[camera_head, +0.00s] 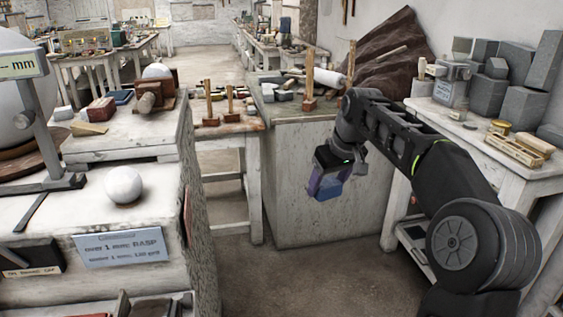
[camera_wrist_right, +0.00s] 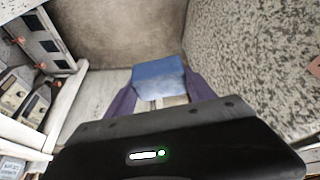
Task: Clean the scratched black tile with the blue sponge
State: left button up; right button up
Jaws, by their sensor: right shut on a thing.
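My right gripper (camera_head: 331,172) hangs in the air right of the middle, in front of the pale cabinet (camera_head: 300,215). It is shut on the blue sponge (camera_wrist_right: 158,78), which sits between its purple fingers in the right wrist view. In the head view the sponge (camera_head: 324,190) is small and partly covered by the fingers. I cannot make out a scratched black tile in either view. My left gripper is not in view.
A white plaster sphere (camera_head: 124,185) rests on the plaster bench at left, above a blue sign (camera_head: 120,248). A gauge stand (camera_head: 45,130) is beside it. Grey blocks (camera_head: 489,95) crowd the right-hand table (camera_head: 480,150). The floor (camera_head: 300,275) between is clear.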

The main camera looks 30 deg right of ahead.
dwell(0.4)
jog(key=s+a+f, duration=0.2)
jog(key=a+f, duration=0.5)
jog(key=a, duration=0.4)
jog(key=s+a+f, duration=0.1)
jog(key=a+f, duration=0.7)
jog(key=a, duration=0.4)
jog(key=shift+s+a, duration=0.15)
jog(key=shift+s, duration=0.2)
